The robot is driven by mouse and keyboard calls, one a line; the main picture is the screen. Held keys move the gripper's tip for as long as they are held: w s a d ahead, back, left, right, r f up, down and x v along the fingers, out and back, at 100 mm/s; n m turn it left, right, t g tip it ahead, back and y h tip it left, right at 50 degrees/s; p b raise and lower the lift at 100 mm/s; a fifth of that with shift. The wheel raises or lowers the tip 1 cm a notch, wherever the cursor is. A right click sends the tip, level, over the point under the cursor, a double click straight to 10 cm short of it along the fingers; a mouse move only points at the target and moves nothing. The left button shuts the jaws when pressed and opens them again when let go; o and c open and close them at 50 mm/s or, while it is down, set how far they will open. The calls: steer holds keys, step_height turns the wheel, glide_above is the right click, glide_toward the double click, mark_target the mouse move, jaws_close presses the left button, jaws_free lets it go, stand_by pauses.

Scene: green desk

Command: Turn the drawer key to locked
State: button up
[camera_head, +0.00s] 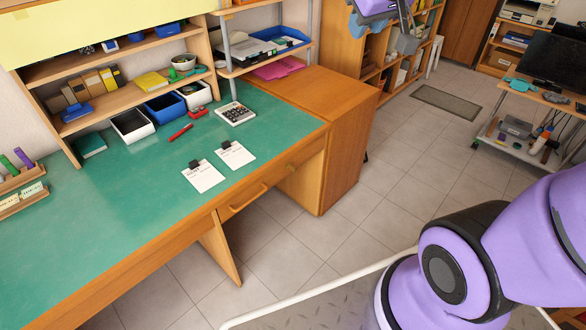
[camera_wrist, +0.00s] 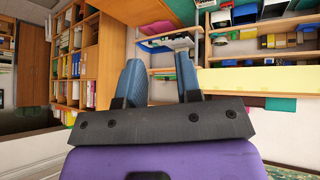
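The desk drawer (camera_head: 262,194) shows in the head view under the green desktop, at its front right. Its front looks flush with the desk, and a curved wooden handle (camera_head: 243,198) is on it. A small round detail (camera_head: 291,167) sits to the right of the handle; it is too small to tell whether it is the key or how it is turned. In the wrist view my gripper (camera_wrist: 158,62) is open, its two blue fingers apart with nothing between them. Neither drawer nor key shows clearly there.
Shelves with bins stand at the back. My purple arm fills the lower right. Tiled floor (camera_head: 350,230) is open before the drawer.

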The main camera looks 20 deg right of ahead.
steer(key=w+d+f+n+t+y, duration=0.1)
steer(key=w+d+f, duration=0.1)
steer(key=w+f, duration=0.55)
steer(key=w+d+f+n+t, duration=0.1)
steer(key=w+f, duration=0.4)
steer(key=w, duration=0.6)
steer(key=w+d+f+n+t+y, duration=0.1)
steer(key=w+d+f+t, duration=0.1)
steer(key=w+f, duration=0.65)
steer(key=n+t+y, duration=0.1)
steer(key=t+y, duration=0.4)
steer(key=y, duration=0.2)
glide_toward(293, 167)
steer(key=x, duration=1)
steer(key=shift+w+f, duration=0.25)
steer(key=shift+f, duration=0.05)
jaws_close()
